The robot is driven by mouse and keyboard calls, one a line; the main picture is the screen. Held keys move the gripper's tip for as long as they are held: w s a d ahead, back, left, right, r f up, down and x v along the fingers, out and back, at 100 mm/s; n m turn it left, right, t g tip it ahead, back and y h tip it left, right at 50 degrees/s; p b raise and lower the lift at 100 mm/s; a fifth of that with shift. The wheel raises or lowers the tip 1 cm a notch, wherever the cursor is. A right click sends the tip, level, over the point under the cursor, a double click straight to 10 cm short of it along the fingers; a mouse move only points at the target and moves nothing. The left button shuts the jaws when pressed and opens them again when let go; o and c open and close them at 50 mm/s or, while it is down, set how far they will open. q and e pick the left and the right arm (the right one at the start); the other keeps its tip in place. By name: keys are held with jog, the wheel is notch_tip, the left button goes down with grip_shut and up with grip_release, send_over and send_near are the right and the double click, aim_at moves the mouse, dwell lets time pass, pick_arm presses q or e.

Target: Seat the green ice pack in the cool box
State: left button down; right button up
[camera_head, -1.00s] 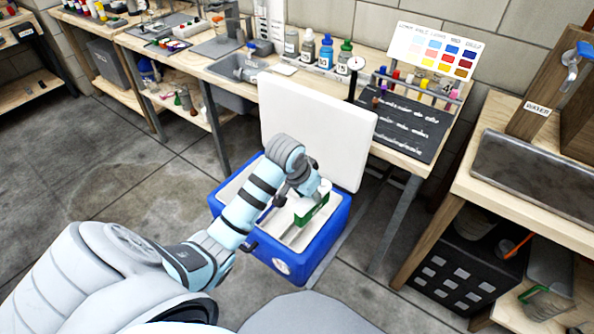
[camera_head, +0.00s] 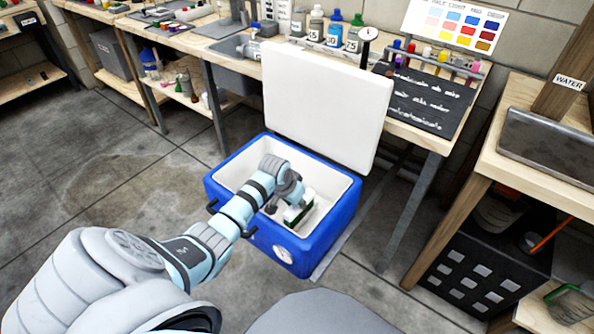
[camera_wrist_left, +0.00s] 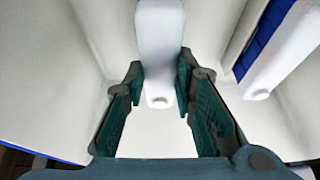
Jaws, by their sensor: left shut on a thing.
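The blue cool box (camera_head: 333,228) stands on the floor with its white lid (camera_head: 325,105) raised at the back. The green ice pack (camera_head: 294,214), with a white top, is inside the box, below the rim and near the front right. My left gripper (camera_head: 296,203) reaches down into the box and is shut on the pack. In the left wrist view the gripper's teal pads (camera_wrist_left: 158,88) close on the pack's white top (camera_wrist_left: 160,45); its green sides are hidden there. I cannot tell whether the pack touches the box floor. My right gripper is not in view.
In the left wrist view a blue item with a white bar (camera_wrist_left: 285,55) lies to the right inside the box. A workbench with bottles (camera_head: 333,30) stands behind the lid. A water bench (camera_head: 540,190) is at right. Floor left of the box is clear.

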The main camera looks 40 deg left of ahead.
pick_arm(q)
jog(key=shift+f, duration=0.45)
jog(key=shift+r, duration=0.1)
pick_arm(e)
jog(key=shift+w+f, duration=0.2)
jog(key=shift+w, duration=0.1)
pick_arm(q)
jog(key=c, duration=1.3)
grip_release()
jog(key=p+v, duration=0.4)
jog(key=v, duration=0.1)
jog(key=shift+r, duration=0.4)
jog(key=p+v, duration=0.2)
jog(key=v, duration=0.4)
jog(key=shift+s+p, duration=0.25)
jog(key=shift+p, duration=0.15)
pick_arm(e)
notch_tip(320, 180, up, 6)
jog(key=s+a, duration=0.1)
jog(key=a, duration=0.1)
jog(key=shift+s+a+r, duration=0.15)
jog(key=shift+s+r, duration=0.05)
